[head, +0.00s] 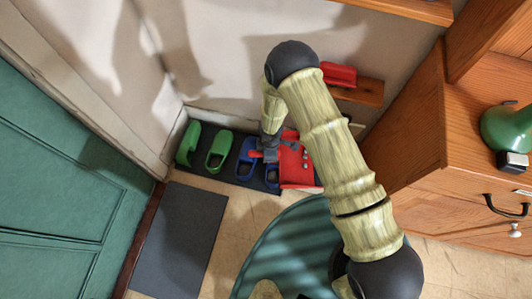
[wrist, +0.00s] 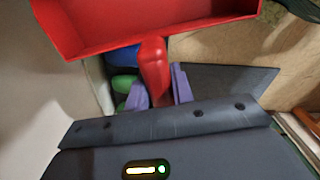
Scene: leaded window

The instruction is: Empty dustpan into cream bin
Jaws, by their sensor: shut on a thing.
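The red dustpan (head: 298,172) is held low over the shoe mat in the head view, with a few small grey bits on it. In the wrist view the dustpan (wrist: 150,22) fills the top, and its red handle (wrist: 153,62) points down between my fingers. My gripper (head: 268,152) is shut on the handle; in the wrist view its two purple fingers (wrist: 158,97) press on either side. The inside of the pan's far part is cut off in the wrist view. I cannot make out a cream bin in either view.
Green shoes (head: 219,150) and blue shoes (head: 246,158) stand on a dark mat by the wall. A red object (head: 339,75) sits by a wooden shelf (head: 362,92). A wooden cabinet (head: 425,140) stands right, a green door (head: 50,190) left. A grey doormat (head: 180,235) lies on the floor.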

